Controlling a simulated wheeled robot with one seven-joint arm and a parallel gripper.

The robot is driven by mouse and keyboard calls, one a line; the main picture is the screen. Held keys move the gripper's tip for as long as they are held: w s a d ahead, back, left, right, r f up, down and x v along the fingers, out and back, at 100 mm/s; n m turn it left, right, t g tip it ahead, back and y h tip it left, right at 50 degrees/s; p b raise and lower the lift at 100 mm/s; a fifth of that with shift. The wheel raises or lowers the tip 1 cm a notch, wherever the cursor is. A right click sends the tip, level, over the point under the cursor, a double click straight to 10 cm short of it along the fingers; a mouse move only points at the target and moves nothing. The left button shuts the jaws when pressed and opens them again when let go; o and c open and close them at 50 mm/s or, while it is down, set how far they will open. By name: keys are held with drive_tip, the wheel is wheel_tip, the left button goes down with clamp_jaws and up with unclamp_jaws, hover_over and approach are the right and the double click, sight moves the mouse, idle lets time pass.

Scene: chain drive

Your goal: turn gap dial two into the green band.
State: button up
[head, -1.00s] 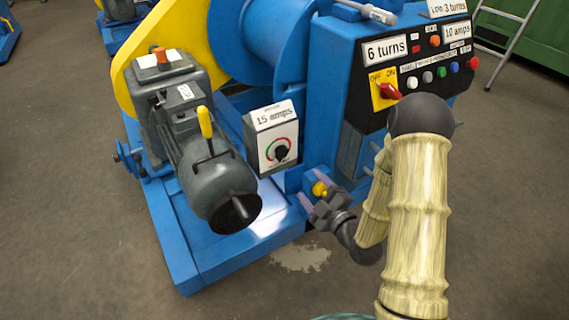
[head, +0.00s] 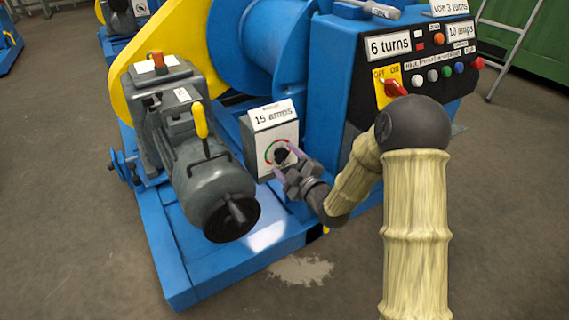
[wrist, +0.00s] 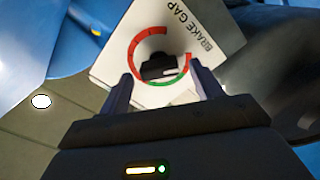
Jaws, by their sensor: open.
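The dial on the white-fronted box (head: 270,138) has a black knob (head: 281,156) inside a red and green ring. In the wrist view the box face reads "BRAKE GAP" and the knob (wrist: 158,67) sits within a mostly red ring (wrist: 137,47), with a green band (wrist: 160,82) on the side nearest my gripper. A small white mark shows on the knob, but its exact reading is unclear. No number two is legible on it. My gripper (head: 287,162) is open in front of the dial; its fingers (wrist: 162,74) stand either side of the knob, not visibly gripping it.
A grey motor (head: 205,160) with a yellow lever stands just left of the dial box. A control panel (head: 425,55) with a red switch and several buttons is at the upper right.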

drive_tip(key=shift+x, duration=0.75)
drive_tip(key=c, duration=1)
